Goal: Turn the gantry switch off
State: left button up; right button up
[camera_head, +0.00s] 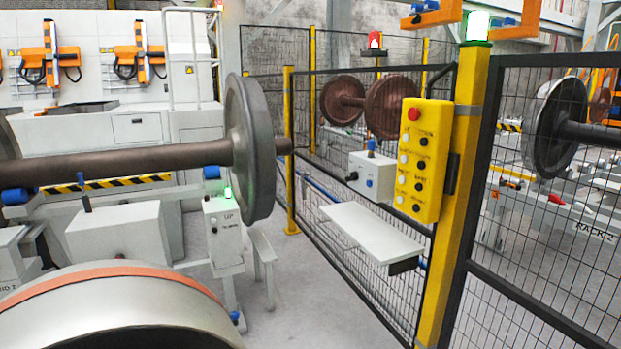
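A yellow control box (424,160) is mounted on a yellow post (466,160) of the mesh fence. It has a red button (413,114) at the top and several black and white knobs or buttons below. Their labels are too small to read. A smaller white box (372,176) with a black knob and a blue part hangs on the fence to its left. I cannot tell which control is the gantry switch or how it is set. A green lamp (478,26) is lit on top of the post. Neither of my grippers is in view.
A white shelf (371,229) juts from the fence below the boxes. A large wheelset (251,147) stands at left, beside a white stand (223,232) marked "UP" with a green light. A big round grey part with an orange band (120,310) fills the lower left. Grey floor (300,300) is open between.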

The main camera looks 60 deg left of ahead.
aim_at(353, 176)
jog(key=j+u, duration=0.1)
jog(key=u, duration=1.45)
jog(key=i+j+z, duration=0.1)
jog(key=i+j, duration=1.35)
jog(key=j, duration=0.15)
jog(key=z, duration=0.05)
